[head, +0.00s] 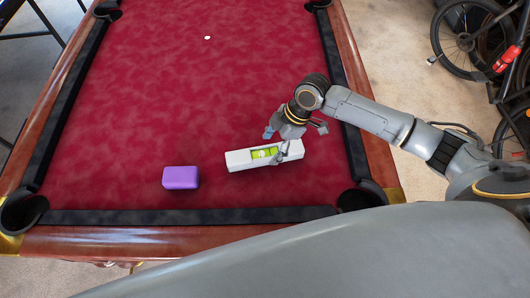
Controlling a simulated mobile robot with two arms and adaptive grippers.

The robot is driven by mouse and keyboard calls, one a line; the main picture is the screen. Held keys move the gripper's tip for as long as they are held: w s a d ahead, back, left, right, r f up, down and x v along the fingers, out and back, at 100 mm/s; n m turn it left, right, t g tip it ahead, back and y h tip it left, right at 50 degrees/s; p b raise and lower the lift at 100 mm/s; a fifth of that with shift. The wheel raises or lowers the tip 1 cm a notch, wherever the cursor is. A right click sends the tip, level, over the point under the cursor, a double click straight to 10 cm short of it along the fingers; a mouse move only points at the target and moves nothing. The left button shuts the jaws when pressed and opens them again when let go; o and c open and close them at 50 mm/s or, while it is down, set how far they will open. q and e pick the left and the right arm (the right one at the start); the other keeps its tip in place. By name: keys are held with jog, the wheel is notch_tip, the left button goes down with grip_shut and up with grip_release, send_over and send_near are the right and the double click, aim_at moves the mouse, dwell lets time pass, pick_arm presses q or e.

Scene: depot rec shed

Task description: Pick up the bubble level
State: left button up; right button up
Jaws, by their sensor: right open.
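The bubble level (240,160) is a white bar with a yellow-green vial in its middle. It lies on the red cloth of the pool table, near the front edge and a little right of centre. My right gripper (276,142) comes in from the right and is open, over the right half of the level. One finger shows beyond the level's back edge and the other in front of its right part. I cannot tell whether the fingers touch it. My left gripper does not show.
A purple block (181,177) lies on the cloth left of the level. Dark cushions (200,215) and corner pockets (22,210) edge the pool table (130,110). A small white object (207,38) lies far back. A bicycle (470,45) stands beyond the table at right. The middle cloth is clear.

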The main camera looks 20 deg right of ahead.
aim_at(265, 153)
jog(key=shift+a+f, duration=0.1)
jog(key=shift+f, duration=0.15)
jog(key=x, duration=0.1)
jog(key=p+x, duration=0.1)
jog(key=x, duration=0.2)
jog(key=shift+w+f+p, duration=0.15)
jog(key=shift+w+p, duration=0.2)
jog(key=shift+w, duration=0.05)
jog(key=shift+a+f, duration=0.15)
jog(key=shift+f, duration=0.2)
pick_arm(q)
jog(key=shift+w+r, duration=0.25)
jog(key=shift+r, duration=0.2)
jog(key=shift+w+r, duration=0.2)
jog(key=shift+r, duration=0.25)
pick_arm(e)
jog(key=shift+c, duration=0.4)
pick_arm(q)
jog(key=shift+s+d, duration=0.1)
pick_arm(e)
grip_shut()
